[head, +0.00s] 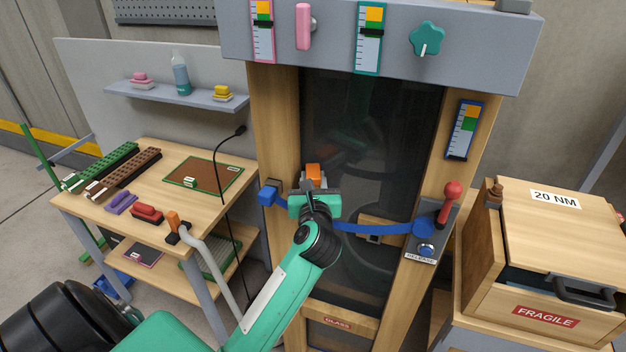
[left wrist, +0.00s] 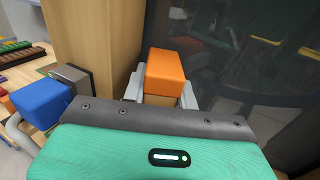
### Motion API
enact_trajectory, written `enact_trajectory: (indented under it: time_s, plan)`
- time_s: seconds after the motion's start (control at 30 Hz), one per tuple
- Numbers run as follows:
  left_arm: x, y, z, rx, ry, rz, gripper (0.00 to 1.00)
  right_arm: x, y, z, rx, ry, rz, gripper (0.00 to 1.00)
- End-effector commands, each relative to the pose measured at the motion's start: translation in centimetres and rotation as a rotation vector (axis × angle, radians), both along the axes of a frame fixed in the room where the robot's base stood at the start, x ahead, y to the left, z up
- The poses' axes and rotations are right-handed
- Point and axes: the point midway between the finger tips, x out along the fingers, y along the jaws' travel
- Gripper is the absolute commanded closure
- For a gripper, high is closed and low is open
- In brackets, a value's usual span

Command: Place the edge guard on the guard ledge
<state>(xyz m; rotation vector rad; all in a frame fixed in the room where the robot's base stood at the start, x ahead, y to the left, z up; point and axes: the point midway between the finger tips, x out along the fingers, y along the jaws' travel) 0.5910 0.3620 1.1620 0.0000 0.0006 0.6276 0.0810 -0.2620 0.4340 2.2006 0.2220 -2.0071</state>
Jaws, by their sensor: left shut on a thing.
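My left gripper (head: 314,183) is in front of the dark glass panel, between the wooden posts. Its grey fingers are shut on an orange block (head: 314,171), which appears to be the edge guard. In the left wrist view the orange block (left wrist: 172,70) sits between the two fingers, with a tan part just below the orange. I cannot tell from these frames whether it touches the panel. The guard ledge is not clearly identifiable; a grey wall shelf (head: 176,98) at the left is one ledge in view. My right gripper is not in view.
A blue strap (head: 375,228) crosses the glass panel (head: 370,120) behind my gripper, with a blue block (head: 268,194) at its left. A red lever (head: 450,197) stands at the right post. A workbench (head: 150,190) is left, a wooden crate (head: 545,215) right.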

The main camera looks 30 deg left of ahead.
Motion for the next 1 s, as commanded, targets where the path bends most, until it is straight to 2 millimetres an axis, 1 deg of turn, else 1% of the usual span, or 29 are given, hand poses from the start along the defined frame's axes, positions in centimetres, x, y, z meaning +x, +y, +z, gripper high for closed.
enact_trajectory:
  time_s: [0.03,0.07,0.1,0.33,0.47,0.57,0.8,1.0]
  plan:
    - [0.0,0.0,-0.3,-0.001,0.001,0.0,0.97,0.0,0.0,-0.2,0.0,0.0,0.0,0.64]
    - [0.0,0.0,-0.2,-0.001,0.001,0.0,0.68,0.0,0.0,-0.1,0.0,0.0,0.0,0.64]
    - [0.0,0.0,-0.2,-0.001,0.001,0.0,0.62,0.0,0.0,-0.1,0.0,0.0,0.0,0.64]
    - [0.0,0.0,-0.2,0.0,0.0,0.0,0.62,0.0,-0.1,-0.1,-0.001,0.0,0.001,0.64]
    - [-0.1,-0.1,0.2,0.0,0.0,0.0,0.62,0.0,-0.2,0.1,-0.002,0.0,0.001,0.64]
    - [-1.1,-0.9,-0.2,-0.002,0.0,-0.003,0.62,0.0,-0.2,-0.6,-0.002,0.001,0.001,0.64]
    - [-5.4,-3.9,-0.3,-0.005,0.0,-0.001,0.62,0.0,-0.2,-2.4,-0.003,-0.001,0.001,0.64]
    - [-8.3,-6.0,-0.2,-0.003,0.0,-0.001,0.62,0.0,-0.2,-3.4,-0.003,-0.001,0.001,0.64]
